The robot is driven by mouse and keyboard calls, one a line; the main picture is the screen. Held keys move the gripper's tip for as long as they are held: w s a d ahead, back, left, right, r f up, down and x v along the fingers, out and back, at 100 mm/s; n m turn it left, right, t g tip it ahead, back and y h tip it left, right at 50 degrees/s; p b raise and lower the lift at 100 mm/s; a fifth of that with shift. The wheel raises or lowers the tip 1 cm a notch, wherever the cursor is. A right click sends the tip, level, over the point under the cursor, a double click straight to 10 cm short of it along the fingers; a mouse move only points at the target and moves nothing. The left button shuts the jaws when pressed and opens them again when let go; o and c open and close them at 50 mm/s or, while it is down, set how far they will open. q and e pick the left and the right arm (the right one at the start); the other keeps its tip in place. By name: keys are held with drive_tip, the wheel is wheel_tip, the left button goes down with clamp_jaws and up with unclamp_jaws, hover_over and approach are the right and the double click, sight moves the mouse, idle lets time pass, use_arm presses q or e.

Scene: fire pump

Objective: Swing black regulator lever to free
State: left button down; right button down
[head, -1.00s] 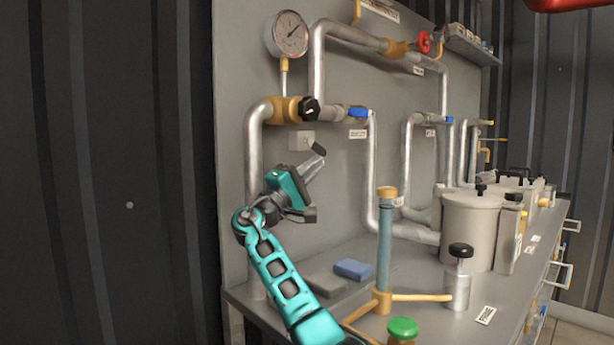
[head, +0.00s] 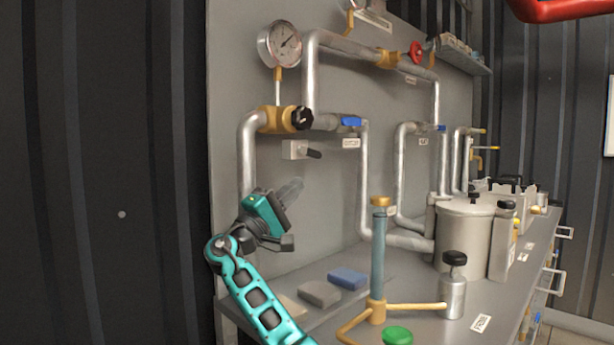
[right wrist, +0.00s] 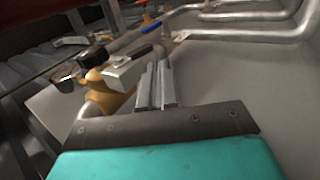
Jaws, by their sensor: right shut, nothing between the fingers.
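The black lever (head: 314,154) sticks out to the right from a small pale grey box (head: 294,149) on the panel, below the brass regulator. It lies close to level, tilted slightly down to the right. My right gripper (head: 294,186) is shut and empty, below the lever and apart from it, with its fingers pointing up and right. In the right wrist view, the shut fingers (right wrist: 156,84) are beside the pale box (right wrist: 128,72); the lever is small and dark there. My left gripper is out of view.
A black knob (head: 302,118) on the brass regulator and a pressure gauge (head: 280,45) are above the lever. A blue valve handle (head: 350,122) is to its right. Grey and blue blocks (head: 347,279) and a brass stand (head: 377,310) are on the bench below.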

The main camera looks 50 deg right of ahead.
drive_tip(key=v, duration=0.6)
drive_tip(key=shift+a+f, duration=0.1)
drive_tip(key=shift+a, duration=0.1)
idle(0.4)
